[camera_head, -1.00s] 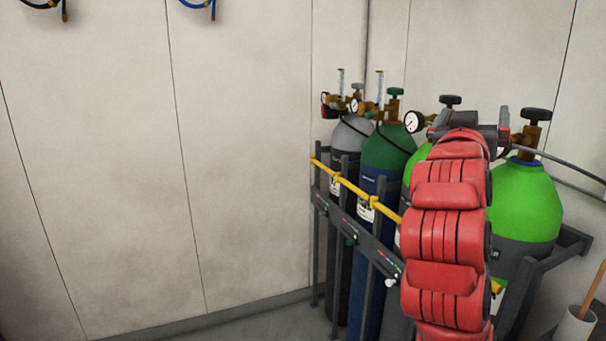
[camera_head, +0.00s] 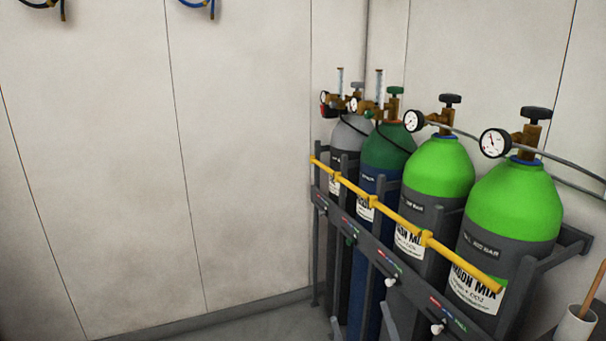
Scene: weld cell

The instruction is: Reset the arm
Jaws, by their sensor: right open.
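Neither of my arms shows in the head view, and neither gripper is in view. Several gas cylinders stand upright in a dark rack at the right. Two have bright green tops, the nearer one (camera_head: 512,203) at the right and the other (camera_head: 438,168) beside it. Farther back are a dark green-topped cylinder (camera_head: 386,150) and a grey-topped cylinder (camera_head: 347,135). All carry brass valves, and a round gauge (camera_head: 494,142) faces me on the nearest one.
A yellow bar (camera_head: 400,224) runs across the cylinders' front on the rack (camera_head: 408,285). A white pot (camera_head: 574,328) with a wooden handle stands at the lower right. Hoses (camera_head: 197,6) hang at the upper left. The space before the pale wall (camera_head: 90,180) is clear.

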